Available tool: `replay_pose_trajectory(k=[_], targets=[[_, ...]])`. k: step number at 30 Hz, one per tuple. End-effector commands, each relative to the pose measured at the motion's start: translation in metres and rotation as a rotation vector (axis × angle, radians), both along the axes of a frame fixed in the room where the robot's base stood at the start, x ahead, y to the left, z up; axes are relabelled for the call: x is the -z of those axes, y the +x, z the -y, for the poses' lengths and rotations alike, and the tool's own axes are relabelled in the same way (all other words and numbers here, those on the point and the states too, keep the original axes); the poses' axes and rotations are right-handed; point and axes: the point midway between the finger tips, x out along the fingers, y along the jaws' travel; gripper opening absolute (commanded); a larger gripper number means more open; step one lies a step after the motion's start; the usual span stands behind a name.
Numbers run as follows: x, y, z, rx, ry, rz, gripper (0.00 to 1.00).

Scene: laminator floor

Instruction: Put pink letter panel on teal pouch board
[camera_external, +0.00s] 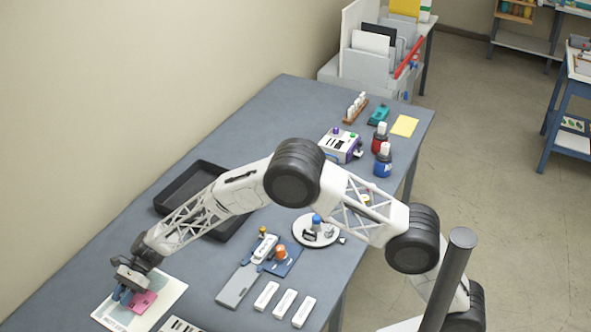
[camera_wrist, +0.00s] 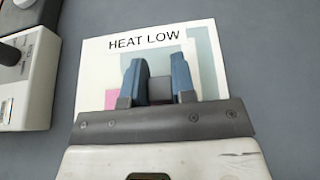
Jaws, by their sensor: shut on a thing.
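The pink letter panel (camera_external: 142,302) shows at the lower left in the external view, right beside my gripper's blue fingers. My gripper (camera_external: 122,294) is low over a pale board (camera_external: 172,290) and shut on the panel; the hold itself is mostly hidden. In the wrist view, my gripper (camera_wrist: 160,80) has a dark piece between its fingers, and a pink patch of the panel (camera_wrist: 120,97) shows to their left. The board (camera_wrist: 95,60) there reads "HEAT LOW" and has teal areas. I cannot tell whether the panel touches the board.
A black tray (camera_external: 165,199) lies beyond the board. A grey slab (camera_external: 238,287) and several white bars (camera_external: 285,303) lie to its right. A round white plate (camera_external: 304,240) with small parts is farther right. A white device (camera_wrist: 30,75) stands left in the wrist view.

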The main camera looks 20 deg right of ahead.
Motion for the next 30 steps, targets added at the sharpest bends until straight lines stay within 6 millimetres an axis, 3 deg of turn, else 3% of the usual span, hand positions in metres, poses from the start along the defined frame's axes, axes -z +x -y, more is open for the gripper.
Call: replay_pose_trajectory(k=[12, 13, 18, 30], targets=[[0.0025, 0.0001, -0.0002, 0.000, 0.001, -0.001, 0.00], [0.0029, 0.0001, -0.0002, 0.000, 0.000, 0.000, 0.26], [0.0026, 0.0000, -0.0001, 0.000, 0.000, 0.000, 0.50], [-0.0005, 0.0001, -0.0001, 0.000, 0.001, -0.001, 0.50]])
